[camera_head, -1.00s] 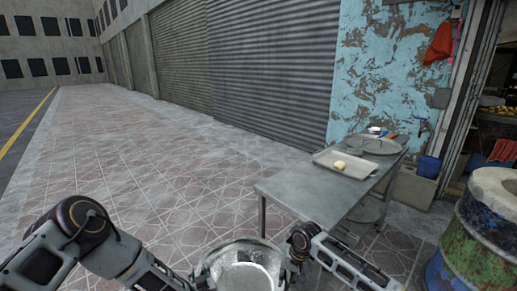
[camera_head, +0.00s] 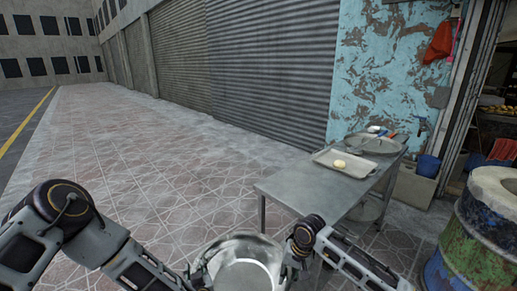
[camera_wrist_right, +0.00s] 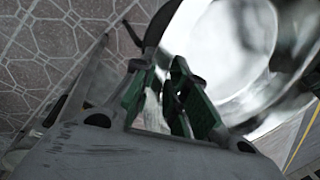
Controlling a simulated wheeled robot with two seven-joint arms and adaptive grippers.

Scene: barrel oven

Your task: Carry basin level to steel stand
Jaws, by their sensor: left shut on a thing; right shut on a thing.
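The basin (camera_head: 243,272) is a shiny round metal bowl at the bottom of the head view, between my two arms. It looks roughly level, and its lower part is cut off by the frame. My left gripper (camera_head: 200,276) is shut on its left rim. My right gripper (camera_head: 290,262) is shut on its right rim. The right wrist view shows the right gripper's green-padded fingers (camera_wrist_right: 172,98) at the rim of the basin (camera_wrist_right: 240,50). The steel stand (camera_head: 290,187) is a grey metal table ahead and to the right, apart from the basin.
On the table are a tray (camera_head: 322,159) with a pale dough ball (camera_head: 339,164) and a round pan (camera_head: 372,145). A painted barrel (camera_head: 480,235) stands at the right. A blue bucket (camera_head: 428,165) is behind the table. The paving (camera_head: 150,160) at the left is clear.

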